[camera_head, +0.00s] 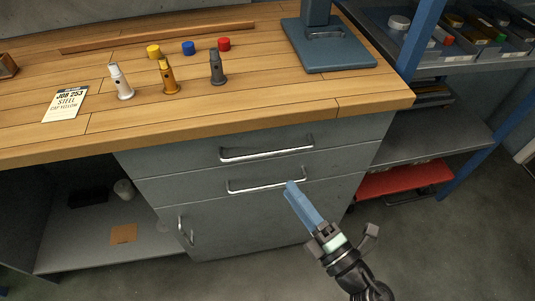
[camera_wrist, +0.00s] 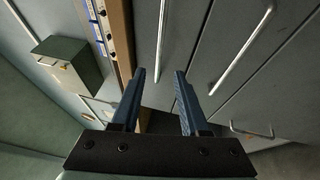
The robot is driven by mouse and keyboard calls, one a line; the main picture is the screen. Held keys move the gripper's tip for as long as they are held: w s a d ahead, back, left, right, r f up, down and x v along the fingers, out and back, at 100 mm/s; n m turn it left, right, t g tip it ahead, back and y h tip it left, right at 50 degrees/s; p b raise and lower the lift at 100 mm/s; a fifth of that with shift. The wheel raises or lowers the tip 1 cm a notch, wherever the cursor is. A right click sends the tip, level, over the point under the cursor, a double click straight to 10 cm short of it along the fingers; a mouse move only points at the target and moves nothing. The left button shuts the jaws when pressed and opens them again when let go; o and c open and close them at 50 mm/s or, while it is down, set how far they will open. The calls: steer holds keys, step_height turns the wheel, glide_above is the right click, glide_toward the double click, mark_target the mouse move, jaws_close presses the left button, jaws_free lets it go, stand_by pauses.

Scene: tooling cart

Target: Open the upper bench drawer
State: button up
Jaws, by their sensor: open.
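The upper bench drawer (camera_head: 200,143) is a grey front just under the wooden bench top, and it is closed. Its silver bar handle (camera_head: 266,154) runs level across it. In the wrist view the upper handle (camera_wrist: 161,35) appears as an upright bar whose lower end lies between the fingertips in the picture. My gripper (camera_head: 291,185) is open and empty, in front of the cabinet. In the head view its tip overlaps the right part of the lower drawer's handle (camera_head: 250,189), below the upper handle. The wrist view shows two blue fingers apart (camera_wrist: 160,76), with no contact visible.
The lower drawer handle also shows in the wrist view (camera_wrist: 243,50), right of the fingers. A cupboard door handle (camera_head: 184,231) is below. The bench top (camera_head: 250,105) overhangs the drawers. A blue-framed shelf rack (camera_head: 425,135) stands at right. Floor in front is clear.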

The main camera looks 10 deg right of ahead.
steer(key=x, duration=1)
steer(key=shift+c, duration=0.2)
jaws_close()
steer(key=shift+s, duration=0.1)
stand_by(0.9)
